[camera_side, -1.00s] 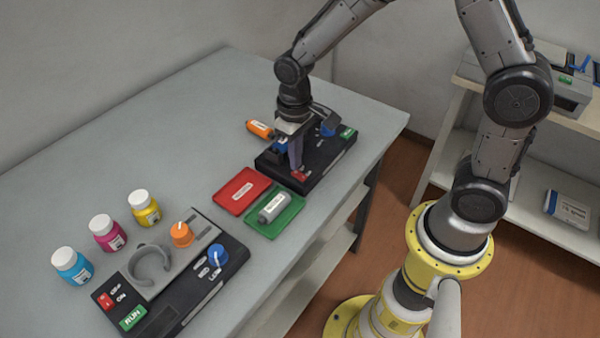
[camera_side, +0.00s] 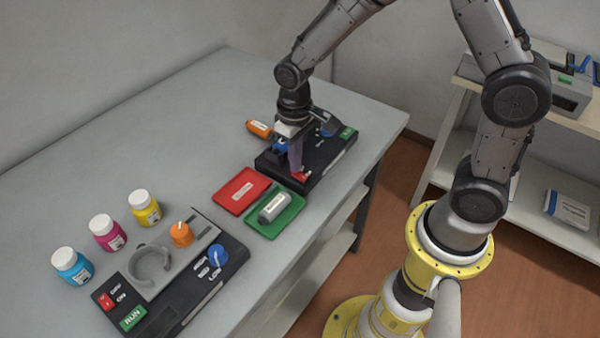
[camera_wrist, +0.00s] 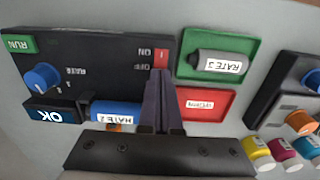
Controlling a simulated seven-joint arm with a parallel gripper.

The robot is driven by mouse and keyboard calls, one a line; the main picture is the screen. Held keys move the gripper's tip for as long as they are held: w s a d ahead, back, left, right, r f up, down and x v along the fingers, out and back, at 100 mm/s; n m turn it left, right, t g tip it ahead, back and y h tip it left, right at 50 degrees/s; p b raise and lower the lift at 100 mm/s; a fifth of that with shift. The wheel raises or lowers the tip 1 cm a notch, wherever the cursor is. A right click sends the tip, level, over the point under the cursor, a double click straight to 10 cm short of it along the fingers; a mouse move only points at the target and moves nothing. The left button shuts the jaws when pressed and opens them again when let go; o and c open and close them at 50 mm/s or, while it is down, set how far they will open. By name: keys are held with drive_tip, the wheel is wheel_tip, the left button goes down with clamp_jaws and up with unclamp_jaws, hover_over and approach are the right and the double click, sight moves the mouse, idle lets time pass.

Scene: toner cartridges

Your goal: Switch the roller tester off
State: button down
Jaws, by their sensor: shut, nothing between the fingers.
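The roller tester (camera_side: 325,158) is a black box at the far right end of the table; it also shows in the wrist view (camera_wrist: 110,60). Its red rocker switch (camera_side: 303,176), marked ON and OFF, shows in the wrist view (camera_wrist: 161,58) just beyond my fingertips. I cannot tell which way the rocker is tipped. My gripper (camera_side: 297,170) is shut and empty, pointing down at the switch, with its tips (camera_wrist: 158,84) at or very close to it. Contact is unclear. The tester also carries a blue knob (camera_wrist: 42,76), a green RUN button (camera_wrist: 19,44) and an OK display (camera_wrist: 50,114).
A red tray (camera_side: 240,189) and a green tray (camera_side: 262,224) holding a grey cartridge (camera_side: 272,208) lie nearby. A second black device (camera_side: 175,285) and three bottles stand nearer.

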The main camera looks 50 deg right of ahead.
drive_tip(key=shift+f, duration=0.55)
drive_tip(key=shift+r, duration=3.55)
drive_tip(key=s+d+r+t, duration=0.1)
drive_tip(key=s+r+t, duration=0.15)
drive_tip(key=r, duration=0.45)
drive_tip(key=s+d+r+t, duration=0.2)
drive_tip(key=s+r, duration=0.2)
drive_tip(key=r, duration=0.2)
drive_tip(key=s+d+t, duration=0.1)
drive_tip(key=s, duration=1.1)
drive_tip(key=shift+s+f, duration=0.15)
drive_tip(key=shift+f, duration=0.1)
